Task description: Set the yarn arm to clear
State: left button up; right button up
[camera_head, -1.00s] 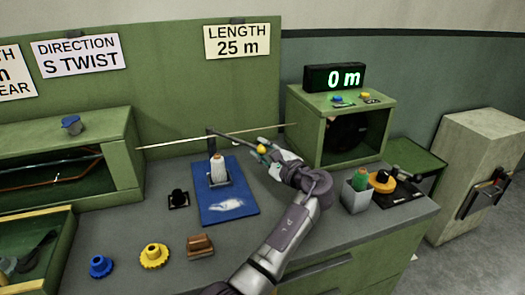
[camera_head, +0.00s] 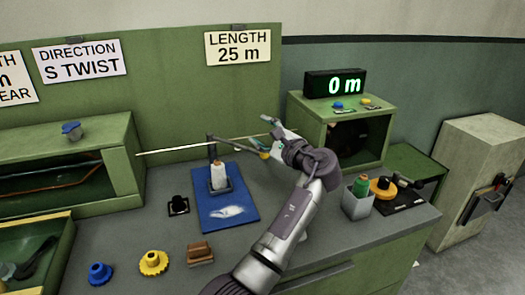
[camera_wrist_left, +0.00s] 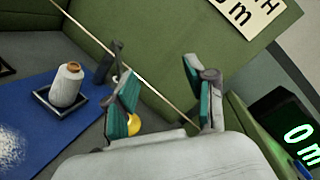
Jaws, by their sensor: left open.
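The yarn arm (camera_head: 232,139) is a dark bar reaching right from a post behind the blue mat. Its yellow knob (camera_head: 264,154) is at its right end, close to my left gripper (camera_head: 268,136). In the left wrist view my left gripper (camera_wrist_left: 162,95) is open. The yellow knob (camera_wrist_left: 134,123) shows there just behind the left finger, partly hidden by it. The pale yarn (camera_wrist_left: 150,80) runs diagonally across the view, past the fingers. I cannot tell whether a finger touches the knob. My right gripper is not in view.
A white cone (camera_head: 218,175) stands in a dark holder on the blue mat (camera_head: 240,208). A green box (camera_head: 300,135) with a "0 m" display (camera_head: 335,81) stands right of the gripper. Blue (camera_head: 99,273) and yellow (camera_head: 153,262) knobs and a brown block (camera_head: 199,253) lie at the front.

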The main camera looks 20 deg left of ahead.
pick_arm(q)
jog(key=shift+s+d+r, duration=0.1)
jog(key=shift+s+r, duration=0.05)
jog(key=shift+r, duration=1.25)
